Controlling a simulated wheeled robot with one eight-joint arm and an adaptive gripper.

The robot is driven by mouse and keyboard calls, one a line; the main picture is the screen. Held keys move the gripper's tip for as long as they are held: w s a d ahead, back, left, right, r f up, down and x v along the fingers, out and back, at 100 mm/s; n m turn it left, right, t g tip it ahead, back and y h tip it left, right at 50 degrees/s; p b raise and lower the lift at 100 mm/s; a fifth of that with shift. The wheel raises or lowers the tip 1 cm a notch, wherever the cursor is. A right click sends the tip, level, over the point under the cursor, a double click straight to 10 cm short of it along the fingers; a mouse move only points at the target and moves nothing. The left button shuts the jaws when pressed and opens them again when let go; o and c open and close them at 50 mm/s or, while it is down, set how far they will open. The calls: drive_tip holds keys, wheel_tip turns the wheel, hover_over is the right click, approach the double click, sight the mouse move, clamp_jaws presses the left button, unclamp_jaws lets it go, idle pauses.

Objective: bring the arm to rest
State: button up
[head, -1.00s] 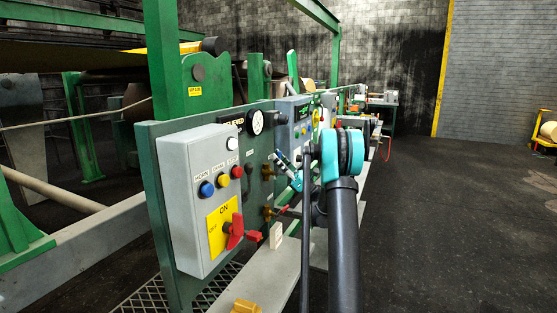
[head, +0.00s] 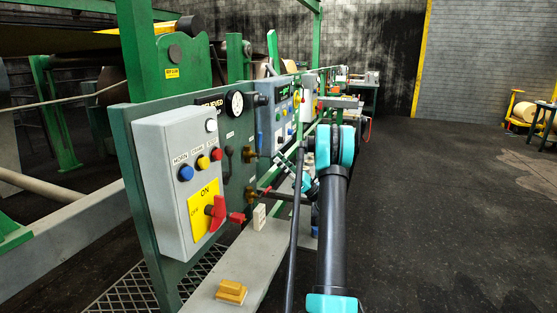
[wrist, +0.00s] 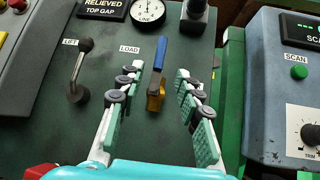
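My gripper (wrist: 158,70) is open in the wrist view, with its two green-padded fingers apart and nothing held. Between the fingers, the blue-handled LOAD valve (wrist: 157,66) shows on the dark green panel (wrist: 100,135), its handle pointing up and its brass body below. I cannot tell how far the fingertips are from the panel. In the head view my dark arm with teal joints (head: 335,147) reaches forward beside the panel row; the gripper is small and partly hidden there.
A grey switch box (head: 180,180) with a red knob stands at left. A shelf (head: 255,245) below holds a yellow block (head: 231,291) and a pale block (head: 259,217). In the wrist view, a black-knobbed lever (wrist: 80,70) and a blue-grey console (wrist: 285,95) flank the valve. Open floor (head: 440,200) lies right.

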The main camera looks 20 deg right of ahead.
drive_tip(key=w+d+r+m+t+h, duration=0.1)
drive_tip(key=w+r+m+t+h, duration=0.15)
drive_tip(key=m+t+h, duration=0.4)
drive_tip(key=w+r+m+t+h, duration=0.1)
drive_tip(key=r+m+t+h, duration=0.25)
drive_tip(key=m+h, duration=0.65)
drive_tip(key=w+d+r+m+t+h, duration=0.1)
drive_tip(key=r+m+t+h, duration=0.35)
drive_tip(key=m, duration=0.75)
drive_tip(key=s+a+f+m+g+h, duration=0.1)
drive_tip(key=s+a+f+m+g, duration=0.3)
drive_tip(key=s+f+m+g, duration=0.3)
drive_tip(key=s+a+f+m+g+h, duration=0.1)
drive_tip(key=s+a+f+m+g, duration=0.3)
drive_tip(key=s+f, duration=1)
drive_tip(key=s+a+f+m+g+h, duration=0.1)
drive_tip(key=s+a+f+m+g, duration=0.3)
drive_tip(key=s+f+m+g, duration=0.6)
drive_tip(key=s+f, duration=0.1)
drive_tip(key=s, duration=1)
drive_tip(key=shift+s+h, duration=0.2)
drive_tip(key=shift+h, duration=0.2)
